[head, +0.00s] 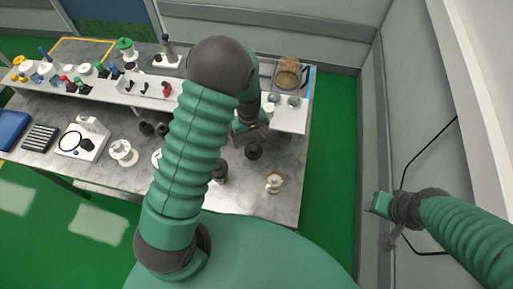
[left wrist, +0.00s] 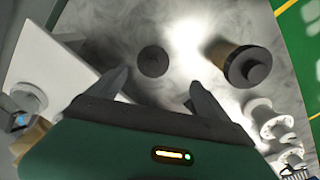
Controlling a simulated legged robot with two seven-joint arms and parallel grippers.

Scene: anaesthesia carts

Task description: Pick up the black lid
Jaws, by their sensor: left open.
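A black round lid (left wrist: 152,61) lies flat on the grey marbled table in the left wrist view. It shows beyond and between my left gripper's fingertips (left wrist: 159,82), apart from them. My left gripper is open with nothing between its fingers. In the head view my left gripper (head: 242,130) hangs over the table's right part, partly hidden by my arm. A dark round thing (head: 253,151) just below it there may be the lid; I cannot be sure. My right gripper (head: 384,205) is off to the right, away from the table; its jaws are too small to read.
A tan jar with a black top (left wrist: 240,62) stands right of the lid in the left wrist view, with white spool-like parts (left wrist: 270,122) below it. A white raised shelf (head: 290,117) runs along the table's back. Green floor and a wall lie to the right.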

